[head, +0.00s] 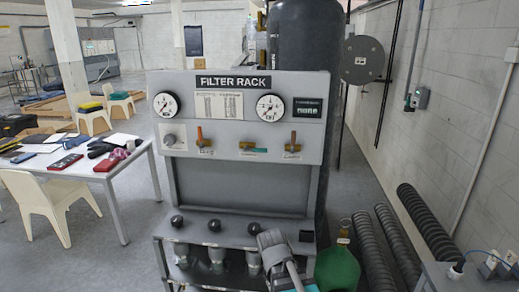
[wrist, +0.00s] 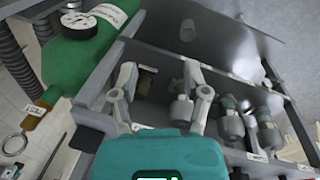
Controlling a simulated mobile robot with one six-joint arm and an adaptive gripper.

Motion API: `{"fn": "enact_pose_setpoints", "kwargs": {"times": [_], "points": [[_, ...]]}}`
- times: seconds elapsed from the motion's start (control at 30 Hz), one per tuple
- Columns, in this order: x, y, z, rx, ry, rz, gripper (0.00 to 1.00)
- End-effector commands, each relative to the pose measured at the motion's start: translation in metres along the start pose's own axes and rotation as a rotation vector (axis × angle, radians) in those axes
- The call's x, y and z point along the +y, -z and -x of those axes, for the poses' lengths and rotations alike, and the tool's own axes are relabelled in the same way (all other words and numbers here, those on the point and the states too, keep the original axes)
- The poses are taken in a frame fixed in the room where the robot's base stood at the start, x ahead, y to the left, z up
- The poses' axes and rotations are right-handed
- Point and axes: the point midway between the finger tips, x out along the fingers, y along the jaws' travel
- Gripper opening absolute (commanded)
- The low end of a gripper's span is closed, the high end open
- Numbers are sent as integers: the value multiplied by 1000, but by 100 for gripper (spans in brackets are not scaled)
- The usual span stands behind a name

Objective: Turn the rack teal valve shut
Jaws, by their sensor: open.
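The teal valve (head: 256,149) is on the grey filter rack's front panel, in the middle of a row of three lever valves. Its teal lever lies about level, pointing right. My gripper (head: 270,240) is low in front of the rack, well below the panel and apart from the valve. In the wrist view my gripper (wrist: 161,96) has its two grey fingers spread, with nothing held between them. The teal valve does not show in the wrist view.
Two orange-handled valves (head: 200,137) (head: 293,142) flank the teal one, their levers upright. Gauges (head: 166,105) (head: 270,108) sit above. Filter housings (head: 216,258) stand on the lower shelf. A green bottle (head: 337,270) stands right of my gripper. A cluttered white table (head: 120,185) is left.

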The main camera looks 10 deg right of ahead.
Motion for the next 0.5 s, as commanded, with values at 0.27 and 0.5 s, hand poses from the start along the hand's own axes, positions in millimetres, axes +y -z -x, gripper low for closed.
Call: {"fn": "enact_pose_setpoints", "kwargs": {"times": [0.27, 0.5], "points": [[16, 54, 47, 44, -329, 58, 60], [18, 104, 106, 121, -648, 105, 60]]}}
